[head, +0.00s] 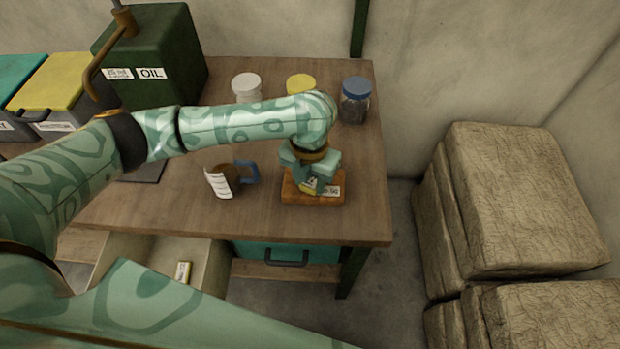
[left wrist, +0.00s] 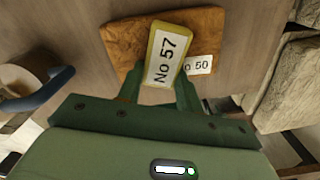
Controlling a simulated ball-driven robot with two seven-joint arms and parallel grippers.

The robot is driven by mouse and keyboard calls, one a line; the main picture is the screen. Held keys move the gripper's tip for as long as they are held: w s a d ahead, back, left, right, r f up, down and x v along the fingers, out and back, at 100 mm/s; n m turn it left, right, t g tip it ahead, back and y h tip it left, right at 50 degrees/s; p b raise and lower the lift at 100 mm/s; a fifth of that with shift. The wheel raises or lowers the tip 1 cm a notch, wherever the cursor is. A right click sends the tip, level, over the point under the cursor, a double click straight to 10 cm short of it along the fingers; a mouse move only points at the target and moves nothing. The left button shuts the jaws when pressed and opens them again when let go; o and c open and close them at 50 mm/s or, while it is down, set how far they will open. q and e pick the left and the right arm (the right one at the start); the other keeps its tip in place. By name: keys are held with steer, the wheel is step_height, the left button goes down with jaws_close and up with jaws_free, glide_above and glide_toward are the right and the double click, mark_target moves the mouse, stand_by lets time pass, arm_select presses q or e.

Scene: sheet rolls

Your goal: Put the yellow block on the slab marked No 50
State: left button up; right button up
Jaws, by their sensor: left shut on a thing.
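The yellow block (left wrist: 165,55), labelled No 57, is between the fingers of my left gripper (left wrist: 158,90), which is shut on it. The brown slab (left wrist: 207,28) lies under the block; its white label (left wrist: 199,65) reads 50, with its left end covered by the block. In the head view the slab (head: 297,198) lies near the right front of the wooden table, and my left gripper (head: 312,181) points down over it with the block (head: 308,187) low at its top face. I cannot tell whether block and slab touch. My right gripper is out of view.
A brown mug with a blue handle (head: 226,181) stands left of the slab. Jars with white (head: 246,85), yellow (head: 300,83) and blue lids (head: 355,98) stand behind. An open drawer (head: 215,268) below holds a small labelled item (head: 183,271).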

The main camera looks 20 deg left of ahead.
mark_target(310, 183)
arm_select(q)
steer(key=shift+f, duration=0.15)
steer(key=o, duration=1)
step_height(310, 183, up, 12)
steer(key=p, duration=0.5)
steer(key=shift+r, duration=0.2)
